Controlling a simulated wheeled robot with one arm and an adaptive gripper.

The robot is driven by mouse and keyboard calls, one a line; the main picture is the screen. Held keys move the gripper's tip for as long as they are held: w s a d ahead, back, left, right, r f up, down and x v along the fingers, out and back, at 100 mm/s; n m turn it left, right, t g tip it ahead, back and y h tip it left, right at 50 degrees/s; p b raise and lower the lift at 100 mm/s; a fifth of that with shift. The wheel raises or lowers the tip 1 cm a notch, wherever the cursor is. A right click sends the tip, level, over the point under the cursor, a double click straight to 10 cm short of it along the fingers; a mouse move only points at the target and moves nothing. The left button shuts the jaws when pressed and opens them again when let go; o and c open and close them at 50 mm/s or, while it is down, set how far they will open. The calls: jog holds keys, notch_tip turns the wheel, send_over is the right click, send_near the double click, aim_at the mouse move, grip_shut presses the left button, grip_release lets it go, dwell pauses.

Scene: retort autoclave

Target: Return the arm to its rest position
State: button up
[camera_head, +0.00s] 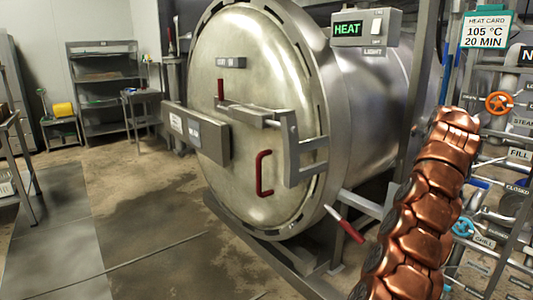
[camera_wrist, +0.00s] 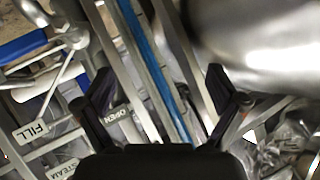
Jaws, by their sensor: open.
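My gripper (camera_wrist: 162,98) shows in the wrist view with its two dark fingers spread apart and nothing between them. Behind the fingers are grey rails, a blue strip (camera_wrist: 150,50), pipes and a FILL label (camera_wrist: 30,131). My copper-coloured arm rises at the right of the head view, in front of the valve rack. My gripper is out of sight in the head view.
The round autoclave door (camera_head: 255,110) is shut against the vessel, with a red handle (camera_head: 264,174) and a red-tipped lever (camera_head: 345,225). An orange handwheel (camera_head: 499,103) and blue handwheel (camera_head: 463,227) are on the rack. Open floor (camera_head: 110,220) lies left.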

jog(key=a+f+n+g+y, duration=0.1)
jog(key=a+f+n+y, duration=0.15)
jog(key=a, duration=0.85)
jog(key=a+f+n+g+y, duration=0.1)
jog(key=a+f+n+y, duration=0.2)
jog(key=a, duration=0.7)
jog(key=s+a+f+n+g+y, duration=0.1)
jog(key=s+a+n+g+y, duration=0.1)
jog(key=s+a, duration=0.5)
jog(key=s+a+f+n+g+y, duration=0.15)
jog(key=s+a, duration=0.25)
jog(key=a, duration=0.4)
jog(key=s+a+f+n+g+h, duration=0.1)
jog(key=s+a+f+g, duration=0.2)
jog(key=s, duration=0.7)
jog(key=s+a+f+n+g, duration=0.1)
jog(key=s+a+f, duration=0.1)
jog(key=s+f, duration=0.5)
jog(key=s+d+f+g+h, duration=0.15)
jog(key=s+f, duration=0.25)
jog(key=s, duration=0.9)
jog(key=s+d+f+g+h, duration=0.1)
jog(key=s+d+f+g, duration=0.3)
jog(key=s, duration=1)
notch_tip(320, 180, up, 24)
jog(key=s+a+t+p, duration=0.1)
jog(key=t+p, duration=0.1)
jog(key=p, duration=2.1)
jog(key=shift+s+a, duration=0.25)
jog(key=shift+a, duration=0.15)
